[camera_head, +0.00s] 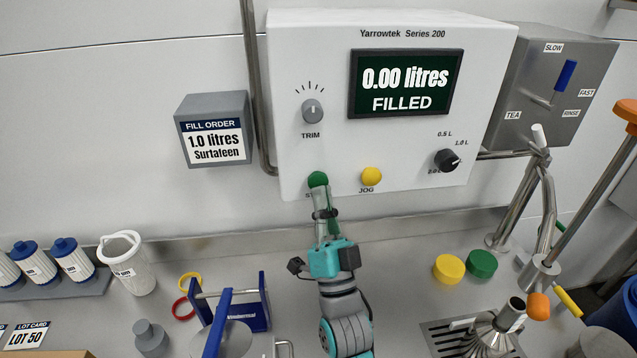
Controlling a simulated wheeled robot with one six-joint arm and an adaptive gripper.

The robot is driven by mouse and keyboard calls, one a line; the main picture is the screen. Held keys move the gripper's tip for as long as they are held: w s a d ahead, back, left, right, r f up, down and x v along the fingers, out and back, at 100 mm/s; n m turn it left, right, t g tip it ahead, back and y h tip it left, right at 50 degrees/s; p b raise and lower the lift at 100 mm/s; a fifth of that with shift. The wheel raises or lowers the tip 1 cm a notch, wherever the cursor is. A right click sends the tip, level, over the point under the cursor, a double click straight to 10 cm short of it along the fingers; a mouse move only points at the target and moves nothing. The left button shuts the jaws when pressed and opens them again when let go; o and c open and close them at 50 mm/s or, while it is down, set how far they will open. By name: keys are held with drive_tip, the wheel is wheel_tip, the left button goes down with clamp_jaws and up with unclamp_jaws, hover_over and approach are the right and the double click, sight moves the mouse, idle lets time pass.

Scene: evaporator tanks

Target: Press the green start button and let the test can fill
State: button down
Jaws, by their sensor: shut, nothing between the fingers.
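The green start button (317,179) is on the lower left of the white control box (400,30). My gripper (321,198) is shut and empty, its fingertips just below the button in the picture. They hide most of the button's label, and I cannot tell whether they touch it. The box's display (405,84) reads "0.00 litres FILLED". A steel funnel-like vessel (490,340) stands on the drain grate at the lower right. I cannot tell whether it is the test can.
A yellow jog button (371,175) sits right of the green one. The volume knob (446,160) and trim knob (312,110) are on the same box. A fill order sign (213,140) reads 1.0 litres. Steel pipes (540,205) stand at the right.

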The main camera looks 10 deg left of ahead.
drive_tip(key=shift+w, duration=0.2)
drive_tip(key=shift+w+a, duration=0.1)
drive_tip(key=shift+w, duration=0.1)
drive_tip(key=shift+w+a, duration=0.15)
drive_tip(key=shift+w, duration=0.4)
idle(1.0)
drive_tip(key=shift+s, duration=0.1)
drive_tip(key=shift+s+d, duration=0.25)
drive_tip(key=shift+s, duration=0.6)
drive_tip(key=s, duration=0.2)
drive_tip(key=s+d, duration=0.1)
drive_tip(key=s, duration=0.1)
drive_tip(key=shift+s+d, duration=0.2)
drive_tip(key=shift+s, duration=0.2)
idle(0.6)
